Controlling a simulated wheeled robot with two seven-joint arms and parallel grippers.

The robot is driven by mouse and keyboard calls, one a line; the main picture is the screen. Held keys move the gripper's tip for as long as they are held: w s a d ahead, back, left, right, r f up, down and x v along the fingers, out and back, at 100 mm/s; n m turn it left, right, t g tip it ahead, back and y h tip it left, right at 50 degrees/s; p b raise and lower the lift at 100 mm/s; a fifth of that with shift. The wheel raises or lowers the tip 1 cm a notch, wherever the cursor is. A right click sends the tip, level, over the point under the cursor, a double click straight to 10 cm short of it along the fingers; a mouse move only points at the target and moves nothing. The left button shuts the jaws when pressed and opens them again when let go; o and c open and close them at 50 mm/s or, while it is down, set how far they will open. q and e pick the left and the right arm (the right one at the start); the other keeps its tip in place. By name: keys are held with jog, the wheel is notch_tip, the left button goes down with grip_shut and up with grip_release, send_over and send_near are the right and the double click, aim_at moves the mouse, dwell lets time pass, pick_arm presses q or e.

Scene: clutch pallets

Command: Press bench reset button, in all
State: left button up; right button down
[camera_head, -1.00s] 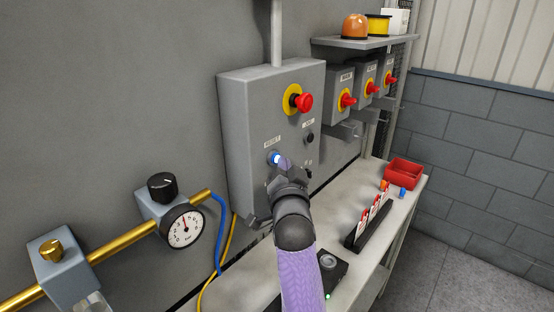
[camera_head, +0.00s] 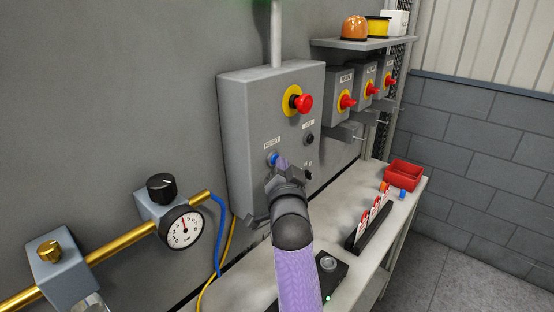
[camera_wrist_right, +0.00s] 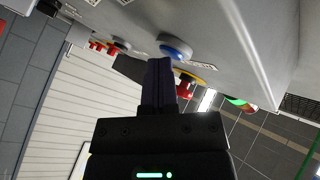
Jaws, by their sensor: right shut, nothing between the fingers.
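The blue reset button (camera_head: 272,159) sits on the front of the grey control box (camera_head: 245,110), under a small label. It looks unlit. In the wrist view the blue button (camera_wrist_right: 176,49) is just beyond the fingertips. My right gripper (camera_head: 282,163) is shut and empty, its tips close beside the button; I cannot tell whether they touch it. In the wrist view the shut fingers (camera_wrist_right: 160,68) point at the box face. My left gripper is not in view.
A red emergency stop (camera_head: 304,102) on a yellow ring is above the button, and a black knob (camera_head: 309,139) is to its right. Red-handled switches (camera_head: 348,101) line the wall. The bench (camera_head: 340,225) below holds a tag rack and a red bin (camera_head: 404,172).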

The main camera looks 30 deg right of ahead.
jog(key=shift+s+d+p, duration=0.25)
jog(key=shift+s+p, duration=0.35)
jog(key=shift+s, duration=0.1)
jog(key=s+p, duration=0.1)
jog(key=s+d+p, duration=0.1)
jog(key=s, duration=0.1)
jog(key=s+d+p, duration=0.1)
jog(key=shift+s+p, duration=0.3)
jog(key=shift+p, duration=0.05)
dwell(0.4)
